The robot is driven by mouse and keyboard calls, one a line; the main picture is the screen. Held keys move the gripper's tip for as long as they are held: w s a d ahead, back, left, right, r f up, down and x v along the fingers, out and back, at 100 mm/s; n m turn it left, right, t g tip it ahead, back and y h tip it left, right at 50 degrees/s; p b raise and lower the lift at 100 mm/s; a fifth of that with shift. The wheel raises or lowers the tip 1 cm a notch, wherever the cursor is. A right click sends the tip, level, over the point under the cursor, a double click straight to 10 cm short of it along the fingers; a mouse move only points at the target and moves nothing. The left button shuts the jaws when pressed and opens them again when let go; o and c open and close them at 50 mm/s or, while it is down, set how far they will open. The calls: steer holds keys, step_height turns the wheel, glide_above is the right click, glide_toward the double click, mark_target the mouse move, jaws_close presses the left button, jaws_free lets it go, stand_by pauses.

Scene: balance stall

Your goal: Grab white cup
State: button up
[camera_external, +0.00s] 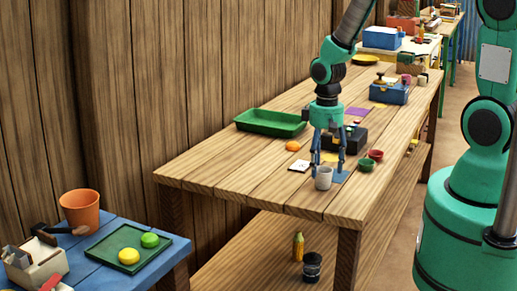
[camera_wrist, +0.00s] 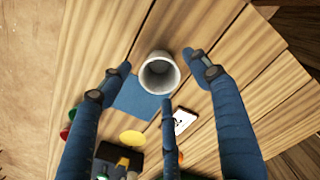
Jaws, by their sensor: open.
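The white cup (camera_external: 323,178) stands upright on the wooden table near its front end. In the wrist view the white cup (camera_wrist: 159,76) is seen from above, with its open mouth showing and looking empty. My gripper (camera_external: 328,165) is pointed down above the table, with its blue fingers spread around or just behind the cup. In the wrist view my gripper (camera_wrist: 162,72) is open, with one finger to the left of the cup, one to the right and one below it in the picture. I cannot tell whether any finger touches the cup.
A blue square (camera_external: 340,176) lies beside the cup, and a white card (camera_external: 299,166) lies to its left. Green (camera_external: 366,165) and red (camera_external: 376,155) small bowls stand to the right. A dark box (camera_external: 350,138) and a green tray (camera_external: 270,123) are farther back. The table's front left is clear.

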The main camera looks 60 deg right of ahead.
mark_target(323, 177)
steer(key=shift+f+b, duration=0.65)
steer(key=shift+f, duration=1.65)
steer(key=c, duration=1.2)
steer(key=shift+c, duration=0.2)
